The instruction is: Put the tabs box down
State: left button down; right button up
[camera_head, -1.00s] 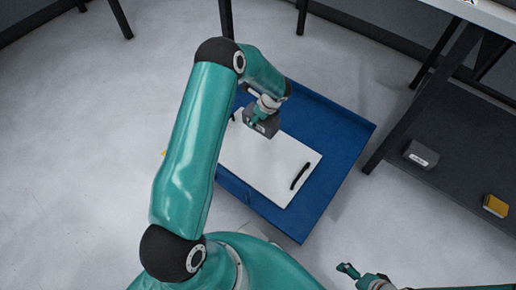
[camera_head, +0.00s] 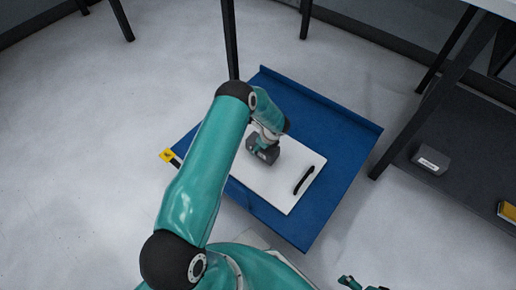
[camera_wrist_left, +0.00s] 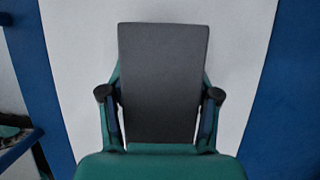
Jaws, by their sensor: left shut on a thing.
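The tabs box, a dark grey block (camera_head: 263,154), is over the white board with black handles (camera_head: 275,188). My left gripper (camera_head: 265,146) is shut on it. In the left wrist view the box (camera_wrist_left: 162,75) fills the space between the fingers, with the white board behind it. I cannot tell whether the box touches the board. My right gripper (camera_head: 352,281) is at the bottom edge, partly cut off; its jaw state is unclear.
The board lies on a blue tray or cart top (camera_head: 325,125) with a raised far edge. A yellow and black piece (camera_head: 167,156) shows at its left corner. At right, a dark shelf (camera_head: 465,150) holds another grey box (camera_head: 431,160) and a yellow box (camera_head: 508,211).

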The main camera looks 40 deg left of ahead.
pick_arm(q)
jog(key=shift+f, duration=0.95)
jog(key=shift+c, duration=1.2)
grip_release()
